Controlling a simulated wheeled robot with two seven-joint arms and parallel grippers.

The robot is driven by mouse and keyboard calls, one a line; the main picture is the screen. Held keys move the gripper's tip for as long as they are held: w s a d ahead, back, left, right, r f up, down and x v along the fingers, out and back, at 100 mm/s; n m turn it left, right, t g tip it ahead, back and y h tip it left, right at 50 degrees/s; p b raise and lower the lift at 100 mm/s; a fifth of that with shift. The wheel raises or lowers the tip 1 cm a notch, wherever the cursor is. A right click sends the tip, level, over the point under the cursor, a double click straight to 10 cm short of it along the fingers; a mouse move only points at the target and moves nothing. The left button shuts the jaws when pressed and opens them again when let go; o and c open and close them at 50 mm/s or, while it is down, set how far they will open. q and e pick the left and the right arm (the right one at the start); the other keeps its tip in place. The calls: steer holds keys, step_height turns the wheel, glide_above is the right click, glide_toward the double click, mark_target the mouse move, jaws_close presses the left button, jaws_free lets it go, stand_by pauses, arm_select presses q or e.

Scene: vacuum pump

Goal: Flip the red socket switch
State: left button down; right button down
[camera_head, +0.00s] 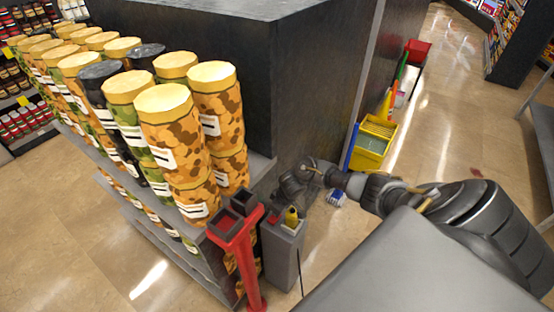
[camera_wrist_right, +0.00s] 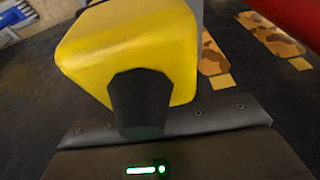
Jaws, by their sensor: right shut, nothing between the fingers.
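A small red part (camera_head: 274,218), which may be the red switch, shows on the top of a grey box (camera_head: 283,245); it is too small to tell its state. A yellow block-like part (camera_head: 292,216) is beside it. In the right wrist view a large yellow body (camera_wrist_right: 150,38) fills the upper middle; no switch can be made out there. My right gripper (camera_head: 290,184) is above and just behind the grey box. In the wrist view its black fingers (camera_wrist_right: 140,85) are together and empty, in front of the yellow body; contact cannot be told. My left gripper is out of view.
A red post (camera_head: 243,255) with dark open square tops stands just left of the grey box. Shelves of patterned cans (camera_head: 180,130) are to the left, by a dark cabinet (camera_head: 310,90). A yellow mop bucket (camera_head: 375,140) is behind. Floor is open right of it.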

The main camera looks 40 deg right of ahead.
steer(key=r+p, duration=0.3)
steer(key=d+r+p, duration=0.1)
steer(key=r, duration=0.1)
steer(key=shift+p, duration=0.35)
steer(key=d+v, duration=0.1)
steer(key=v, duration=0.7)
steer(key=shift+d+r, duration=0.25)
steer(key=shift+d, duration=0.1)
steer(key=shift+w, duration=0.15)
